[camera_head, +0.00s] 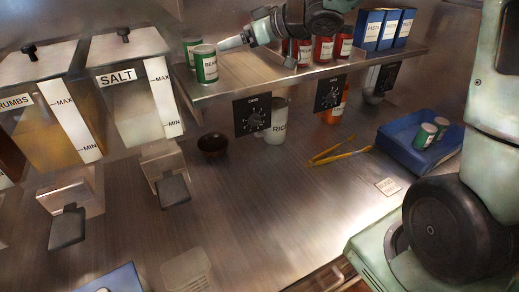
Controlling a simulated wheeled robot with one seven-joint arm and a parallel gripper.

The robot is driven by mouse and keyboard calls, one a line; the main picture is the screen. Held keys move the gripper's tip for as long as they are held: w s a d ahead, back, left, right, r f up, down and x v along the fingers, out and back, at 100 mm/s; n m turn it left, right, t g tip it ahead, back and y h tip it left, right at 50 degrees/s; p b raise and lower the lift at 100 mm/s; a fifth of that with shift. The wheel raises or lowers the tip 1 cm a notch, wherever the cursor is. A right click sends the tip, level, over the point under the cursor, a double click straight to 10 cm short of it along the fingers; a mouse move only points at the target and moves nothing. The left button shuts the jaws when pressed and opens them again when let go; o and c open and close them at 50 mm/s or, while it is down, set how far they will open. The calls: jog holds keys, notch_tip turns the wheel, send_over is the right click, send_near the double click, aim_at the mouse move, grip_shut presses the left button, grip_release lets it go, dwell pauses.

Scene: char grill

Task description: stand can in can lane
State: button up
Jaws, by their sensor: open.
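A green can (205,64) with a white label stands upright at the left front of the metal shelf (232,82). Another green can (191,48) stands just behind it. Several red cans (323,50) stand farther right on the shelf, partly behind my arm. Two more green cans, a nearer one (425,135) and a farther one (441,126), are in the blue tray (408,150) on the counter at right. My gripper (222,44) is open above the shelf, its fingers pointing left close to the front green can's top. I cannot tell whether it touches the can.
Blue boxes (385,30) stand at the shelf's right end. Dials (252,115) hang under its front edge. Yellow tongs (340,156), a dark bowl (212,145) and a white rice container (276,125) are on the counter. Salt (130,85) and crumbs dispensers stand left. The counter's middle is clear.

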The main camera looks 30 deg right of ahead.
jog(key=s+a+f+m+g+h, duration=0.1)
jog(key=s+a+f+g+h, duration=0.15)
jog(key=s+a+f, duration=0.35)
jog(key=s+a+f+g+h, duration=0.25)
jog(key=s+a, duration=0.25)
jog(key=s, duration=0.3)
jog(key=s+a+f+n+g+h, duration=0.1)
jog(key=s+f+g, duration=0.1)
jog(key=s, duration=0.9)
jog(key=s+f+g+h, duration=0.1)
jog(key=s+g, duration=0.3)
jog(key=s, duration=0.7)
jog(key=shift+a+f+n, duration=0.4)
jog(key=shift+f, duration=0.3)
